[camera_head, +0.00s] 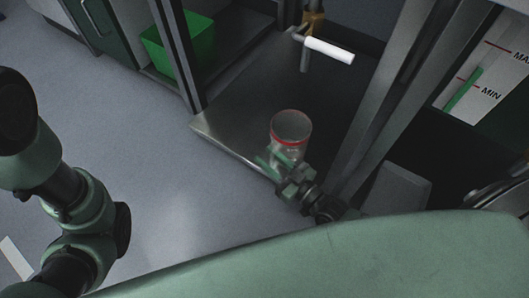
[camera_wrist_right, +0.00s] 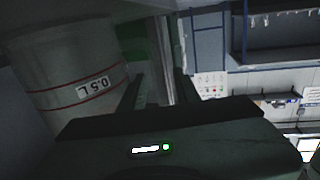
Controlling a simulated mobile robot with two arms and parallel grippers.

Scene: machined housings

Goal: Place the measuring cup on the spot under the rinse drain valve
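The clear measuring cup (camera_head: 291,127) with a red rim band stands upright on the dark metal shelf (camera_head: 240,115), near its front edge. In the right wrist view the cup (camera_wrist_right: 62,62) is large at left, with red rings and a "0.5 L" label. My right gripper (camera_head: 272,163) is at the cup's near side, fingers apart. In the wrist view the cup is beside the fingers (camera_wrist_right: 155,92), not between them. The drain valve (camera_head: 313,20) with a white handle (camera_head: 329,50) and a downward spout (camera_head: 305,62) is at the shelf's back. My left gripper is out of view.
A green bin (camera_head: 178,45) stands at the back left, behind a metal post (camera_head: 177,60). A thick frame post (camera_head: 385,90) rises right of the cup. A tank gauge with MIN and MAX marks (camera_head: 488,80) is at right. The shelf between cup and spout is clear.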

